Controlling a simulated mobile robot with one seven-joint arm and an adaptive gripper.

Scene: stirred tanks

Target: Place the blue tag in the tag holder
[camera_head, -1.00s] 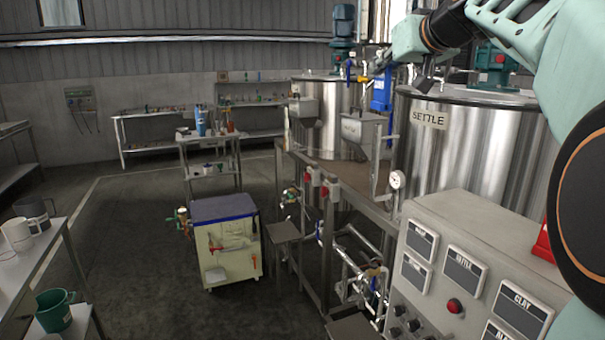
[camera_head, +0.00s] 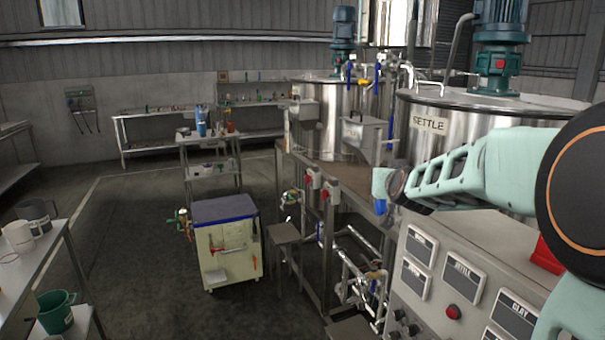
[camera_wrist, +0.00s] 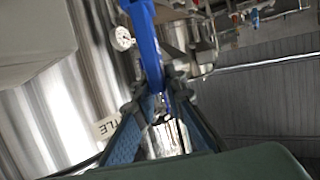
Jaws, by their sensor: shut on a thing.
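The blue tag (camera_wrist: 147,45) is a long blue piece held between the fingertips of my gripper (camera_wrist: 162,90) in the wrist view. It extends away from the fingers, towards the top of that view. In the head view a small bit of blue (camera_head: 381,207) shows below the end of my arm, in front of the tank platform. My wrist hides most of the gripper there. I cannot make out the tag holder for certain in either view.
A steel tank labelled SETTLE (camera_head: 429,123) stands close behind my arm. A grey control panel (camera_head: 447,290) with label plates and a red button is below it. A white cart (camera_head: 232,258) stands left of the platform. Open floor (camera_head: 130,240) lies further left.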

